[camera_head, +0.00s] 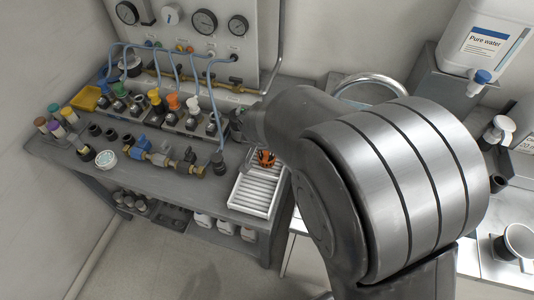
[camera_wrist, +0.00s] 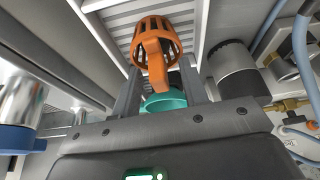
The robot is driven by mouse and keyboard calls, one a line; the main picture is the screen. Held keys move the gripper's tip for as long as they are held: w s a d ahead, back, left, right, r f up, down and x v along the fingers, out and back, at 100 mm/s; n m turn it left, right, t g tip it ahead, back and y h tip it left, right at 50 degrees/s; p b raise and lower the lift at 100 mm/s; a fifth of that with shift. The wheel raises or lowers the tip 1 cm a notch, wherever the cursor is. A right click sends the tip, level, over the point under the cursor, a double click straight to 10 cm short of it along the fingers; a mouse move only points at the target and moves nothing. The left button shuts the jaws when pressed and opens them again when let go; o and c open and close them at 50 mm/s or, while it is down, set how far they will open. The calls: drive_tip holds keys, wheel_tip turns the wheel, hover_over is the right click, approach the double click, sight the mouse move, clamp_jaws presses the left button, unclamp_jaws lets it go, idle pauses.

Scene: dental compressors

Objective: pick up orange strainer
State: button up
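The orange strainer (camera_wrist: 154,42) is a slotted basket with a strap-like handle. In the wrist view it lies just beyond and between my fingertips, over a white ribbed tray (camera_wrist: 106,24). In the head view the strainer (camera_head: 265,158) sits at the back end of the white slatted tray (camera_head: 251,194) on the grey bench. My gripper (camera_wrist: 160,76) has its two fingers apart on either side of the strainer's handle; I see no clear contact. In the head view my arm hides most of the gripper.
A teal round piece (camera_wrist: 164,102) shows between my fingers. A dark cylinder (camera_wrist: 232,70) with brass fittings stands close on the right in the wrist view. Valves and a brass-and-blue pipe assembly (camera_head: 160,154) lie left of the tray. A yellow tray (camera_head: 86,98) is farther left.

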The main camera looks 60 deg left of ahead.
drive_tip(key=shift+c, duration=0.2)
clamp_jaws()
